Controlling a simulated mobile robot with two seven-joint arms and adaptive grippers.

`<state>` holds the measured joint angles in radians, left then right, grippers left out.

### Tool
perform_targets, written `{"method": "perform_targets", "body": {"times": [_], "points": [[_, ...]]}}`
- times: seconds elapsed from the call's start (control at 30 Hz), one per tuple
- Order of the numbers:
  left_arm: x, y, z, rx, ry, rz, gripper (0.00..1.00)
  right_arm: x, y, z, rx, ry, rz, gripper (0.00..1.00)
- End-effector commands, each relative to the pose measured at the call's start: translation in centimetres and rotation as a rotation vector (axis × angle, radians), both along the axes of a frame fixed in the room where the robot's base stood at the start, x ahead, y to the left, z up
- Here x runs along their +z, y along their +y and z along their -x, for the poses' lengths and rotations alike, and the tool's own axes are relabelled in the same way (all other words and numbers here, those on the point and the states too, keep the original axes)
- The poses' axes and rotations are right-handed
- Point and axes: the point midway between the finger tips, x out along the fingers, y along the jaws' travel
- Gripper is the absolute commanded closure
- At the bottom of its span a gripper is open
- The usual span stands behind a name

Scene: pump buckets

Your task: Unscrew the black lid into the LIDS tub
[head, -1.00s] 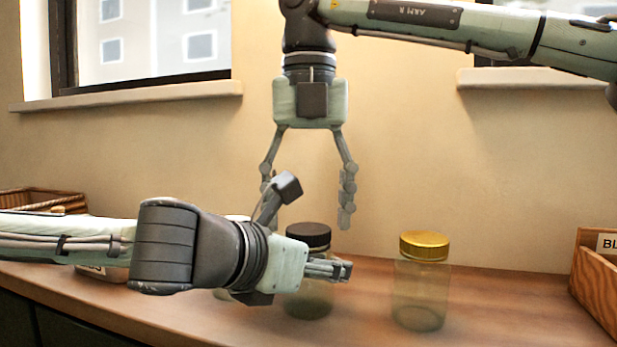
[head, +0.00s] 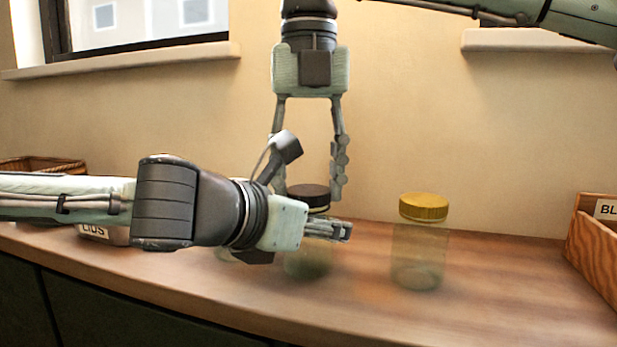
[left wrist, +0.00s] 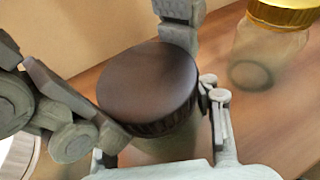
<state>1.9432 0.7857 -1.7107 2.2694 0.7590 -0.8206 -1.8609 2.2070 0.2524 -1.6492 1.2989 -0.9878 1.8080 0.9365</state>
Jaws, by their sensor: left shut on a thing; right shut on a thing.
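The black lid (head: 308,194) sits on a clear jar (head: 308,268) behind my left gripper. My left gripper (head: 335,231) comes in from the left, shut around the jar's body below the lid. My right gripper (head: 309,182) points straight down from above, its fingers shut on either side of the black lid. The left wrist view shows the lid (left wrist: 150,85) close up, with the right fingers at its rim. The LIDS tub (head: 103,236) stands at the left, mostly hidden behind my left arm.
A clear jar (head: 418,260) with a yellow lid (head: 423,207) stands to the right, apart from the grippers. A wooden crate (head: 590,240) labelled "BL…" is at the right edge. A wicker basket (head: 42,165) is at the far left. A pale object behind my left gripper is mostly hidden.

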Motion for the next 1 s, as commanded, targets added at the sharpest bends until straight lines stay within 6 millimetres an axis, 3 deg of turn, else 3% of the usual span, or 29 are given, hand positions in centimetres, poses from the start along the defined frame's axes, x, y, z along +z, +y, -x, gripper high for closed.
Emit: {"method": "perform_targets", "body": {"times": [0.2, 0.3, 0.6, 0.63, 0.77, 1.0], "points": [[0.06, 0.01, -0.02, 0.000, -0.001, 0.001, 1.00, -0.03, 0.04, 0.03, 0.382, 0.002, -0.003, 0.89], [0.07, 0.00, -0.03, 0.000, -0.001, 0.001, 1.00, -0.01, 0.01, 0.00, 0.476, 0.001, -0.003, 0.89], [0.06, 0.01, -0.02, 0.000, -0.001, 0.001, 1.00, 0.04, -0.02, 0.00, 0.497, -0.001, -0.001, 0.89], [0.06, 0.01, -0.02, 0.000, -0.001, 0.001, 1.00, 0.04, -0.02, 0.00, 0.497, -0.001, -0.001, 0.50], [0.06, 0.01, -0.02, 0.000, -0.001, 0.001, 1.00, 0.04, -0.01, 0.00, 0.496, -0.001, -0.001, 0.34], [-0.06, 0.01, -0.02, 0.000, 0.001, -0.001, 1.00, 0.12, 0.03, 0.04, 0.496, -0.001, -0.004, 0.33]]}}
